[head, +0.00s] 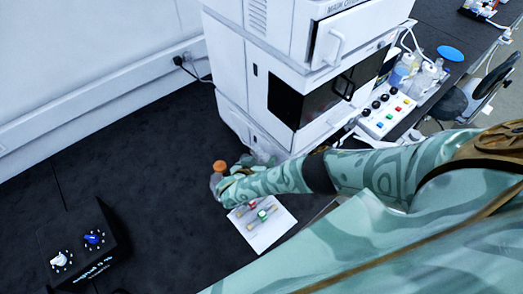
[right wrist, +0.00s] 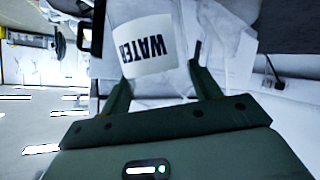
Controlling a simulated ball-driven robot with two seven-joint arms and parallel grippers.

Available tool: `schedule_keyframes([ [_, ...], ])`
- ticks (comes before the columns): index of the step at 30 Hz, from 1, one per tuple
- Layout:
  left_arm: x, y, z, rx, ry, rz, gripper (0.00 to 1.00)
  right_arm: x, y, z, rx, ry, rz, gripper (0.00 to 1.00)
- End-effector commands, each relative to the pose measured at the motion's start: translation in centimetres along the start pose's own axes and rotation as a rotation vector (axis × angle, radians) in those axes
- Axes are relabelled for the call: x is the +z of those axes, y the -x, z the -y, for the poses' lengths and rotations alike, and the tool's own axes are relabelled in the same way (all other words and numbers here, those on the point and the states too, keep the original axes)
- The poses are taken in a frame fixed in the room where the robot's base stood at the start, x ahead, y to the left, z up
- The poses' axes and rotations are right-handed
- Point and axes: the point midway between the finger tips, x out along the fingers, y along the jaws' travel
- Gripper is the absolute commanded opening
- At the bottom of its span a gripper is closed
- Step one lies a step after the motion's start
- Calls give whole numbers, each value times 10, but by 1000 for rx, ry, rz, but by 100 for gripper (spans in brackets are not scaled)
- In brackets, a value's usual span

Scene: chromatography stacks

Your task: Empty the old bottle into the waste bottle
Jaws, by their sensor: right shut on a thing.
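My right gripper (right wrist: 160,85) is shut on a clear bottle (right wrist: 148,15) with a white label reading WATER, which shows upside down in the right wrist view. The bottle's upper and lower ends are cut off there. In the head view my right gripper (head: 232,180) is low over the black bench, largely hidden by its own arm. A clear bottle with an orange cap (head: 220,167) stands upright right beside it; I cannot tell whether it is the held one. No waste label is readable. My left gripper is not in view.
A tall white instrument stack (head: 300,75) stands behind my right arm. A white sheet with small fittings (head: 262,222) lies just in front of the gripper. A black box with knobs (head: 85,250) is at lower left. Several bottles (head: 410,75) stand at right. The bench's left middle is clear.

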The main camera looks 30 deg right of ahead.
Motion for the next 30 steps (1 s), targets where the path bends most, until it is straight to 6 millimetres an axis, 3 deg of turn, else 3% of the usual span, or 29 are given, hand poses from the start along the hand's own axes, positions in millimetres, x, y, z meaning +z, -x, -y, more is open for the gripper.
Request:
schedule_keyframes([
  [12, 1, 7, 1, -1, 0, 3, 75, -10, 5, 1, 36, 83, 30, 33],
  [30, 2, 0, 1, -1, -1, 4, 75, -7, 2, 2, 74, 175, 63, 33],
])
